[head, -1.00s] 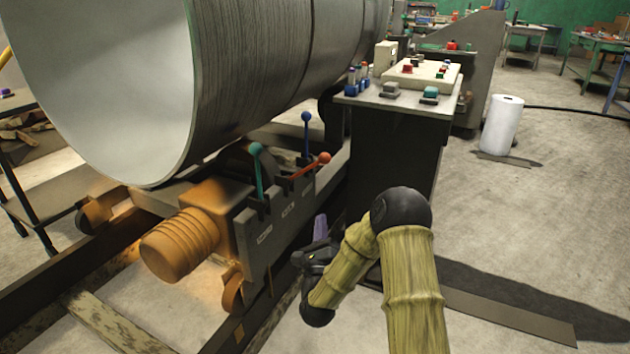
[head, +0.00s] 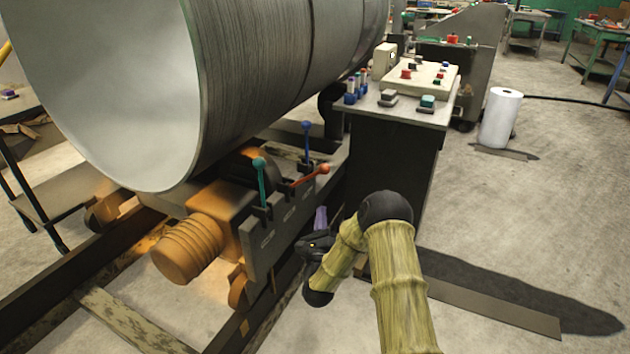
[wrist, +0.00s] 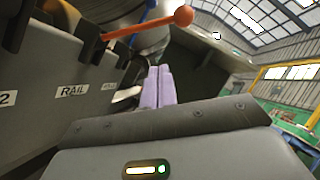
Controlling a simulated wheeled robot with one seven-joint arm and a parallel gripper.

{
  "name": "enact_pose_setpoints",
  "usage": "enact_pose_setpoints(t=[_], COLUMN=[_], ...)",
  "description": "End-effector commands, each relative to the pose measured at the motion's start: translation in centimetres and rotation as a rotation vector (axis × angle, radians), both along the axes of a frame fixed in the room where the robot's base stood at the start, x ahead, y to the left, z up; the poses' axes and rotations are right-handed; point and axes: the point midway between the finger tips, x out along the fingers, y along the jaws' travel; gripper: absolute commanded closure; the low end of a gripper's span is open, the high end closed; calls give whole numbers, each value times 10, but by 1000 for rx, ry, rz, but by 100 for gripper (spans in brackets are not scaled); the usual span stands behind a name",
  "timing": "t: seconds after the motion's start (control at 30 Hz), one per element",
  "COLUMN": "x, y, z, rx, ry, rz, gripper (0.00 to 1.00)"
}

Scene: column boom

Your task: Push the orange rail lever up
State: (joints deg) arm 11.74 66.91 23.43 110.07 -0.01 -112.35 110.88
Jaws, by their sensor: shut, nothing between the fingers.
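The orange rail lever (head: 312,175) leans out to the right from the grey lever panel (head: 272,240), well off upright. It ends in a ball knob that also shows in the wrist view (wrist: 183,16), above a label reading RAIL. A green lever (head: 261,180) and a blue lever (head: 306,140) stand upright on either side of it. My gripper (head: 320,217) is shut and empty, with pale purple fingers (wrist: 158,87). It is below the orange lever's knob, apart from it, close to the panel's right side.
A large grey pipe (head: 255,70) lies over the carriage. An orange motor (head: 190,240) sticks out at the left. A dark control console (head: 395,150) stands just right of the levers. Open floor lies to the right, with a white roll (head: 500,117).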

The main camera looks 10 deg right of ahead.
Motion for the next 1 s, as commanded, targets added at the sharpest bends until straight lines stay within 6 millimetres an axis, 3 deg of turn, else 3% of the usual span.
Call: enact_pose_setpoints(t=[0.27,0.4,0.6,1.0], x=[44,56,65,65], y=[-10,0,5,5], z=[21,39,51,52], rx=[-1,0,0,0], ry=[-6,-5,-1,1], rz=[-1,2,0,-1], gripper=[100,100,100,100])
